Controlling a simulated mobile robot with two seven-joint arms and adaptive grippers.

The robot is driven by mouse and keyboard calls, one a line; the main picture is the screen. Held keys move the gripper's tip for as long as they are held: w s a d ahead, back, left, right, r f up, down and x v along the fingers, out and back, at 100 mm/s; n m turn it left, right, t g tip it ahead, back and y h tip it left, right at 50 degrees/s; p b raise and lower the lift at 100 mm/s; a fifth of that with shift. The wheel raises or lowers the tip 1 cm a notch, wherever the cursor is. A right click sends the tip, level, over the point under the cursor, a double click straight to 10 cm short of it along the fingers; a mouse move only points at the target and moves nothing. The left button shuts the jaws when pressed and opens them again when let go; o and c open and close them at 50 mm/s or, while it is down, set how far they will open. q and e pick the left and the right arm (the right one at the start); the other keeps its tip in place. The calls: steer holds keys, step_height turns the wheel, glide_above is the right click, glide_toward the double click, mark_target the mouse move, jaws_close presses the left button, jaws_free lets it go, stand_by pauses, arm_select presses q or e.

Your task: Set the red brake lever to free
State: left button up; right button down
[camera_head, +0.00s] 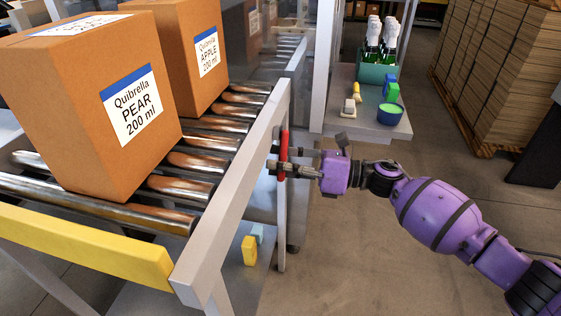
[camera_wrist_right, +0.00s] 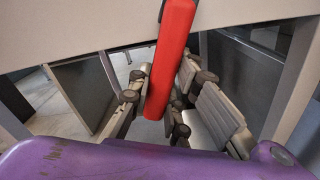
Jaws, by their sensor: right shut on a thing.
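The red brake lever (camera_head: 284,146) hangs nearly upright on the outer side of the conveyor's grey frame. My right gripper (camera_head: 282,170), at the end of the purple arm, is shut on its lower part. In the right wrist view the red lever (camera_wrist_right: 172,55) runs down from the grey beam, slightly tilted, between the two fingers (camera_wrist_right: 155,105). My left gripper is in neither view.
Cartons marked PEAR (camera_head: 110,110) and APPLE (camera_head: 190,50) stand on the roller conveyor (camera_head: 185,185). A grey side table (camera_head: 365,122) holds a bottle crate (camera_head: 375,75), a green-filled bowl (camera_head: 389,114) and small items. Stacked cardboard (camera_head: 495,60) stands at the back right.

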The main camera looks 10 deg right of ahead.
steer(key=m+p, duration=0.1)
steer(key=s+r+m+p, duration=0.1)
steer(key=m, duration=0.1)
steer(key=shift+s+a+r+p, duration=0.25)
steer(key=shift+s+p, duration=0.05)
steer(key=shift+p, duration=0.1)
steer(key=shift+s+m, duration=0.15)
steer(key=shift+m, duration=0.15)
steer(key=shift+f, duration=0.15)
steer(key=c, duration=1.6)
jaws_free()
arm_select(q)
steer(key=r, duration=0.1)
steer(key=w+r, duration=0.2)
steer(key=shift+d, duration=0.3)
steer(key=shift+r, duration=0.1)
arm_select(e)
steer(key=shift+v, duration=4)
